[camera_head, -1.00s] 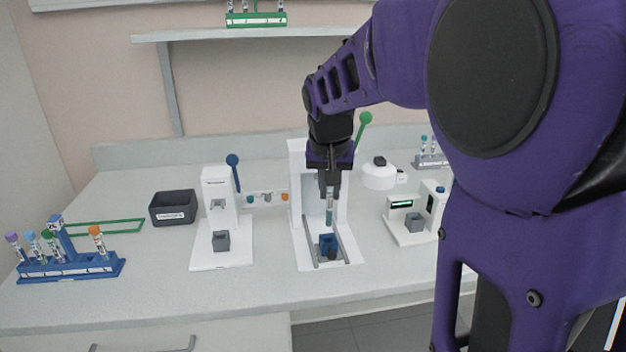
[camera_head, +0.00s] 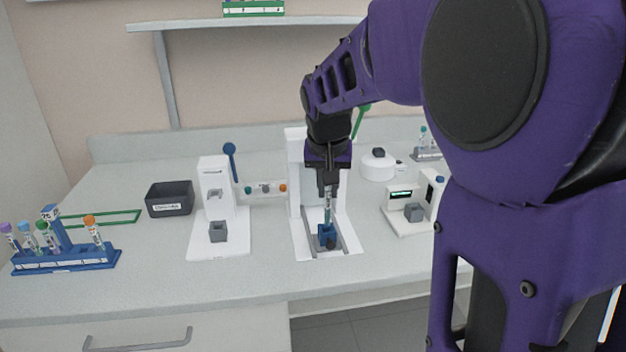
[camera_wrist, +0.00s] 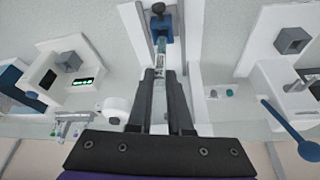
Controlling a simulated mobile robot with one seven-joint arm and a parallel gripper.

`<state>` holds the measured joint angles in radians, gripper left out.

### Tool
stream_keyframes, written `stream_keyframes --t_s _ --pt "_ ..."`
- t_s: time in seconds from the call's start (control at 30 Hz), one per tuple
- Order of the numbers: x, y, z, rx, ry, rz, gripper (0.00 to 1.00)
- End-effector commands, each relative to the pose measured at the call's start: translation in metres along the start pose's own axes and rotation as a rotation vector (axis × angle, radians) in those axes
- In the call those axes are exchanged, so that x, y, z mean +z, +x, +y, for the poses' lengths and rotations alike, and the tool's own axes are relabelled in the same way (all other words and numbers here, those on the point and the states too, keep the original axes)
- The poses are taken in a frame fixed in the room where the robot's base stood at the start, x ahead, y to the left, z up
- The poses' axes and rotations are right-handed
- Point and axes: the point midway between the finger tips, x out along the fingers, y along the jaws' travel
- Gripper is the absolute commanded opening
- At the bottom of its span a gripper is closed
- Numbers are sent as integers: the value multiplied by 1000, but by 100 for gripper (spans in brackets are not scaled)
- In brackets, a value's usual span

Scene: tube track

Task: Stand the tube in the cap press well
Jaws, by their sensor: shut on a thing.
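My gripper (camera_head: 328,188) points straight down and is shut on a slim clear tube (camera_head: 328,208) with a label and a teal part. The tube hangs upright over the small blue well (camera_head: 326,236) of the middle white press (camera_head: 297,205), which has a green lever (camera_head: 362,118). The tube's lower end meets the well's top; I cannot tell how far inside it is. In the wrist view the tube (camera_wrist: 160,62) runs from between the fingers to the blue well (camera_wrist: 162,30).
A white device (camera_head: 217,185) with a blue lever and grey well stands left. A dark bin (camera_head: 170,199) and a blue rack (camera_head: 65,261) of capped tubes lie further left. A white device (camera_head: 404,204) with a green display stands right. The front counter is clear.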

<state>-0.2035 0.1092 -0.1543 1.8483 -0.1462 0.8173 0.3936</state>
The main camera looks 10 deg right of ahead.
Motion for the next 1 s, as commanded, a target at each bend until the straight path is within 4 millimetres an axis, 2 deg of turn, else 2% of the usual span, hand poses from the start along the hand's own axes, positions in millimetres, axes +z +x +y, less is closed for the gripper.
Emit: stream_keyframes --t_s 1.0 --pt "4 8 0 0 0 0 0"
